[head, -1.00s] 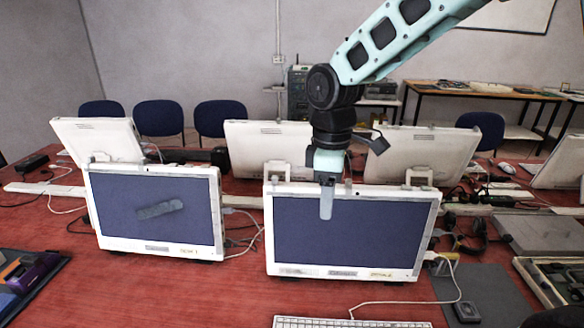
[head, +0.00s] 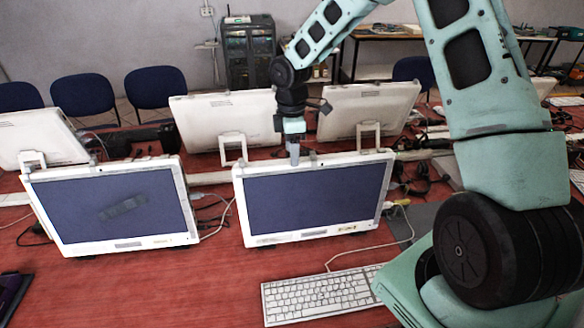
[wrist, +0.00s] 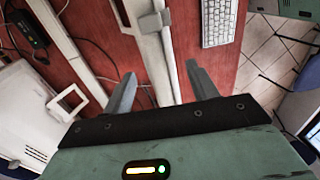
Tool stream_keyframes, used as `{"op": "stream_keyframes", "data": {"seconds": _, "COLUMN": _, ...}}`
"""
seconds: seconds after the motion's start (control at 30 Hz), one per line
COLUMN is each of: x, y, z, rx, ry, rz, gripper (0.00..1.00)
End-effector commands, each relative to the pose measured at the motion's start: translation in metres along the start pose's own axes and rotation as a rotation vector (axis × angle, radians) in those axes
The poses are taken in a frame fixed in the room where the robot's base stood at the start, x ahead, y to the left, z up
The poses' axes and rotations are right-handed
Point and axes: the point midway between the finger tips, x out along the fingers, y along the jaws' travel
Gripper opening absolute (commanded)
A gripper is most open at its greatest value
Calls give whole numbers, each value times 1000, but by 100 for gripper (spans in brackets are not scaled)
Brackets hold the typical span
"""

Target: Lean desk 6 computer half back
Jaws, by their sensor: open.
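The front middle computer (head: 315,201) is a white all-in-one with a dark blue screen, upright on the red desk; its small label is too blurred to read. Its edge (wrist: 157,45) shows thin and pale in the wrist view. My gripper (head: 294,152) is at its top edge, left of centre. In the wrist view my gripper (wrist: 160,72) is open, with the computer's edge between its two fingers. I cannot tell whether either finger touches it. A similar computer (head: 117,208) stands to the left.
A white keyboard (head: 318,295) lies in front, also in the wrist view (wrist: 219,22). Two white computers (head: 225,120) (head: 368,110) stand back-on behind. Cables run over the desk (head: 215,262). My own arm covers the right side.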

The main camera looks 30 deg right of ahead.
Motion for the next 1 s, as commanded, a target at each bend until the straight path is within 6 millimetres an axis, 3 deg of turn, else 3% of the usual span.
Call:
{"op": "stream_keyframes", "data": {"seconds": 0.2, "x": 41, "y": -2, "z": 0, "rx": -2, "ry": -1, "rz": -5, "gripper": 58}}
{"op": "stream_keyframes", "data": {"seconds": 0.4, "x": 65, "y": -1, "z": 0, "rx": -1, "ry": -1, "rz": -2, "gripper": 58}}
{"op": "stream_keyframes", "data": {"seconds": 0.8, "x": 73, "y": 0, "z": 0, "rx": 1, "ry": 0, "rz": 1, "gripper": 58}}
{"op": "stream_keyframes", "data": {"seconds": 0.87, "x": 73, "y": 0, "z": 0, "rx": 1, "ry": 0, "rz": 1, "gripper": 44}}
{"op": "stream_keyframes", "data": {"seconds": 1.0, "x": 73, "y": 0, "z": 0, "rx": 1, "ry": 0, "rz": 0, "gripper": 5}}
